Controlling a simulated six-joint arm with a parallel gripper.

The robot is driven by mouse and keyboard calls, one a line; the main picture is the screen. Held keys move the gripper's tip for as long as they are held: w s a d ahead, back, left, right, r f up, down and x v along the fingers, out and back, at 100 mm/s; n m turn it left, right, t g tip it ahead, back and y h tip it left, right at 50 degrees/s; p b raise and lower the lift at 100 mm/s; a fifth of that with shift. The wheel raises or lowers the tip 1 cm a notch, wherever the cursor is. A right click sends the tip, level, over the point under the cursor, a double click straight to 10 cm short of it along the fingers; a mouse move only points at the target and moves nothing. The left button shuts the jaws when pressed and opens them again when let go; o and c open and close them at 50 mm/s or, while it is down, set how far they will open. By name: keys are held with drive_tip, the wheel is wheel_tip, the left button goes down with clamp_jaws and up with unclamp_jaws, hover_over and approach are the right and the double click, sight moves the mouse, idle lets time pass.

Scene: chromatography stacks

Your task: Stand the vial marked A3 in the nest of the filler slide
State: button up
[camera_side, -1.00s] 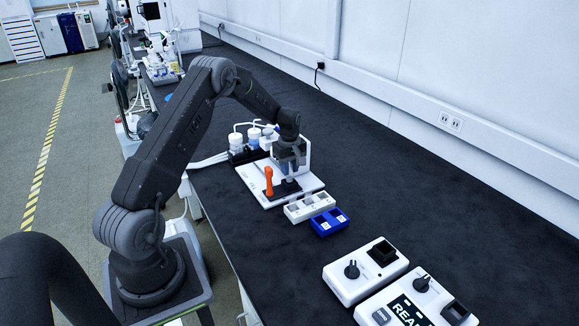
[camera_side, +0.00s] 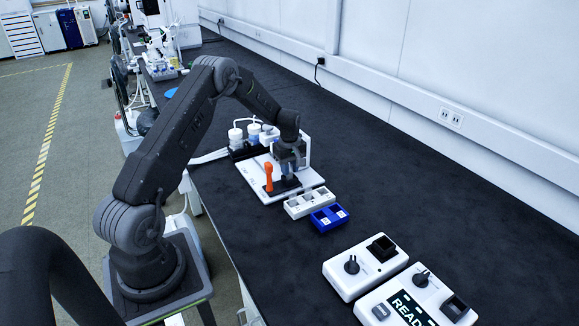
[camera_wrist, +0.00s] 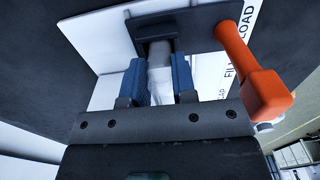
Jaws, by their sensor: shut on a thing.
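My gripper (camera_wrist: 160,82) has blue fingers shut on a clear, pale vial (camera_wrist: 160,80); no mark on it can be read. In the wrist view the vial's far end, with a grey part, meets or overlaps a dark square on the filler's dark slide (camera_wrist: 200,17). I cannot tell whether it is seated in the nest. In the side view my gripper (camera_side: 288,168) is low over the slide, beside the orange handle (camera_side: 268,177), and it hides the vial. The handle also shows in the wrist view (camera_wrist: 245,62).
A white rack (camera_side: 298,207) and a blue rack (camera_side: 329,218) stand in front of the filler's white base (camera_side: 262,194). White-capped bottles (camera_side: 253,132) stand behind. Two white devices with knobs (camera_side: 352,264) are at the front right. The dark bench is clear to the right.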

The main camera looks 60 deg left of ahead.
drive_tip(key=shift+f, duration=0.15)
drive_tip(key=o, duration=1)
drive_tip(key=shift+r, duration=4)
